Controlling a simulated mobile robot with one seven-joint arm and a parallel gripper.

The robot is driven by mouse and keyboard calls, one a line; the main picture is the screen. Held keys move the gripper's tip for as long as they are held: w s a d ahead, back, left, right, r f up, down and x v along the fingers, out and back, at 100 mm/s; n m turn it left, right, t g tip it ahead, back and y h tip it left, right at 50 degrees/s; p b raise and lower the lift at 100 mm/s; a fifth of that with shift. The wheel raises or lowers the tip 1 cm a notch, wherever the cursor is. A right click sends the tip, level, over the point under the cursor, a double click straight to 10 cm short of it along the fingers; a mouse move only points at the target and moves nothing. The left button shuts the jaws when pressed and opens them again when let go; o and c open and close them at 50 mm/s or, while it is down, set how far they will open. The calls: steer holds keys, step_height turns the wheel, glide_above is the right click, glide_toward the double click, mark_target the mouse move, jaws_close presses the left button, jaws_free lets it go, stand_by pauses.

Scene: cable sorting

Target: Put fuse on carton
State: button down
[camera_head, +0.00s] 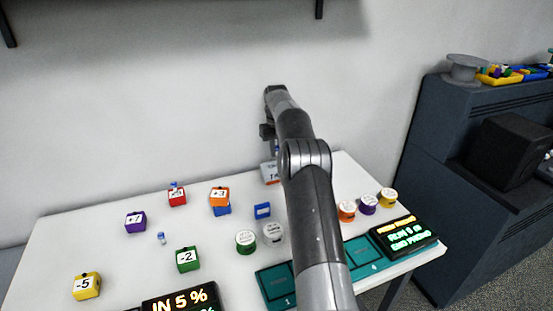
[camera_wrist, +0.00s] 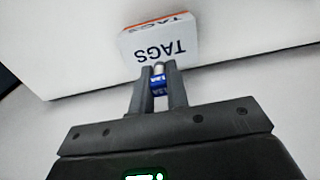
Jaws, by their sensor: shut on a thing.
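The fuse (camera_wrist: 159,86) is a small blue cylinder with a silvery end. My gripper (camera_wrist: 158,70) is shut on it, with the fuse between the two fingers near their tips. The carton (camera_wrist: 158,42) is a white box with an orange edge and the word TAGS, upside down in the wrist view. It lies just past the fingertips; I cannot tell whether the fuse touches it. In the head view the carton (camera_head: 268,174) stands at the back of the table, partly hidden by my arm, with my gripper (camera_head: 275,148) just above it.
On the white table (camera_head: 110,222) are several numbered blocks, such as the green one (camera_head: 188,260), another small blue fuse-like piece (camera_head: 161,238), and round tubs (camera_head: 368,204) at right. Teal pads (camera_head: 275,286) and lit signs (camera_head: 403,235) line the front. A wall stands behind.

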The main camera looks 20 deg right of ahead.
steer(key=shift+f, duration=1.95)
steer(key=shift+f, duration=0.15)
steer(key=c, duration=1.4)
jaws_free()
